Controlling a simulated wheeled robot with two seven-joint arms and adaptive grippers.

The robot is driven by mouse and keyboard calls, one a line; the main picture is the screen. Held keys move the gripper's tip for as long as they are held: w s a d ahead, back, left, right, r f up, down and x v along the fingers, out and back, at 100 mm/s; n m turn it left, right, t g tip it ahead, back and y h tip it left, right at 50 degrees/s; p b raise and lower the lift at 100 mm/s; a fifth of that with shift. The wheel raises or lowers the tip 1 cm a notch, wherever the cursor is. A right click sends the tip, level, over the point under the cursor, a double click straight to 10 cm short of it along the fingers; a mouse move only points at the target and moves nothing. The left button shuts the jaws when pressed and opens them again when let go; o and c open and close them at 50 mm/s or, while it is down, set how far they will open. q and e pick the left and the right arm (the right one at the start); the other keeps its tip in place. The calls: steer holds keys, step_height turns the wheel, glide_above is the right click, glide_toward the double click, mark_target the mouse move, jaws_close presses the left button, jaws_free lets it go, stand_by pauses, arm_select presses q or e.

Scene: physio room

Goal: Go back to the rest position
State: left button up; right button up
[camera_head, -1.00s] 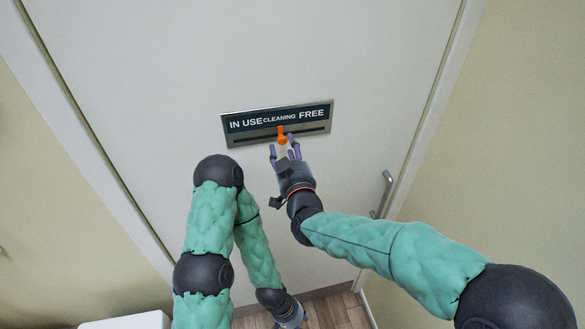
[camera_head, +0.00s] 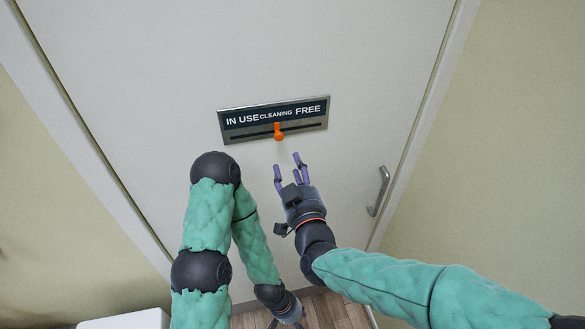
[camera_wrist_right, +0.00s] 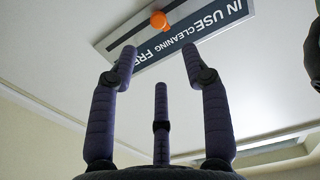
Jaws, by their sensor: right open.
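My right gripper (camera_head: 287,168) is open and empty in front of the white door, below the sign. Its spread purple fingers also show in the right wrist view (camera_wrist_right: 157,70), apart from the orange knob. The door sign (camera_head: 240,111) reads IN USE, CLEANING, FREE. Its orange slider knob (camera_head: 278,131) sits at the middle, under CLEANING. The knob also shows in the right wrist view (camera_wrist_right: 158,19). My left gripper (camera_head: 291,312) hangs low at the bottom edge, partly cut off; its fingers are not clear.
The white door (camera_head: 150,60) fills most of the view. A metal door handle (camera_head: 379,191) is to the right of my right gripper. A white box-like object (camera_head: 125,320) stands at the bottom left. Wooden floor (camera_head: 335,312) shows at the bottom.

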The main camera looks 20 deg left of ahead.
steer(key=w+d+f+m+g+h+b, duration=0.15)
steer(key=d+f+b, duration=0.35)
steer(key=f, duration=0.9)
steer(key=d+f+m+g+h+b, duration=0.1)
steer(key=d+f+g+h+b, duration=0.15)
steer(key=d+f, duration=0.7)
steer(key=w+d+f+m+g+h+b, duration=0.1)
steer(key=d+f+m+g+b, duration=0.15)
steer(key=f, duration=1.55)
steer(key=s+d+f+m+g+b, duration=0.1)
steer(key=s+d+f+g+b, duration=0.1)
steer(key=s+f, duration=0.4)
steer(key=s+d+f+m+g+b, duration=0.1)
steer(key=s+d+f+g+b, duration=0.2)
steer(key=s+f, duration=0.4)
steer(key=s+d+f+m+g+h+b, duration=0.1)
steer(key=s+d+f+m+g+b, duration=0.1)
steer(key=f, duration=1.1)
steer(key=s+d+g+b, duration=0.1)
steer(key=s+d+b, duration=0.1)
steer(key=s+d, duration=0.1)
steer(key=shift+s+d, duration=0.35)
steer(key=shift+s, duration=0.4)
steer(key=shift+f, duration=0.1)
